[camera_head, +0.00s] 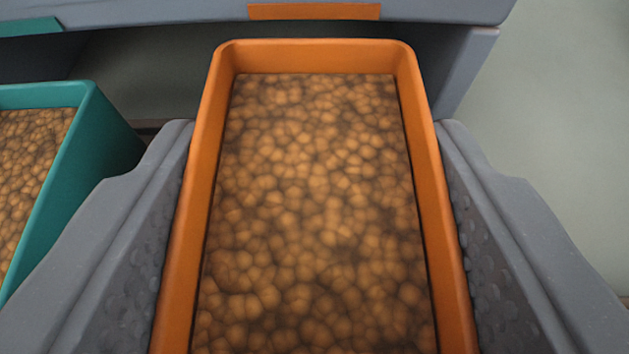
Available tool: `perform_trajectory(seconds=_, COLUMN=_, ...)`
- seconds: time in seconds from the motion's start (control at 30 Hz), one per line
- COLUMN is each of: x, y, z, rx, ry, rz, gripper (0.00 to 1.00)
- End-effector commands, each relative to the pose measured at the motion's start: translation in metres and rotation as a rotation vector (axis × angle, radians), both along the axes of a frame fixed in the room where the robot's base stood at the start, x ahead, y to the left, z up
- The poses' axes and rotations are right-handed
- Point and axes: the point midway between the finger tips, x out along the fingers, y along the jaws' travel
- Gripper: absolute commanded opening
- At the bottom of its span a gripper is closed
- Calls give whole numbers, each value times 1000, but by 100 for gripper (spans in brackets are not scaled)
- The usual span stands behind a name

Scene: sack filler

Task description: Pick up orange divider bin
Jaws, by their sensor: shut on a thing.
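The orange divider bin (428,190) is long and rectangular and fills the middle of the head camera view. It is filled with small round brown pieces (320,190). My gripper (315,215) has one grey textured jaw along the left side of the bin and one along the right side. It is shut on the bin. The near end of the bin is cut off by the bottom of the picture, and its underside is hidden.
A teal bin (75,155) with similar brown pieces stands at the left. A grey shelf (200,12) crosses the top, with an orange label (314,12) above the orange bin and a teal label (28,27) at the left. Plain floor (570,150) shows at the right.

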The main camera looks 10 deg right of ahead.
Motion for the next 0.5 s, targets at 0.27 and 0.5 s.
perform_trajectory(seconds=0.27, x=-3, y=2, z=25, rx=-1, ry=1, rz=0, gripper=30)
perform_trajectory(seconds=0.5, x=-25, y=15, z=23, rx=0, ry=4, rz=-2, gripper=30)
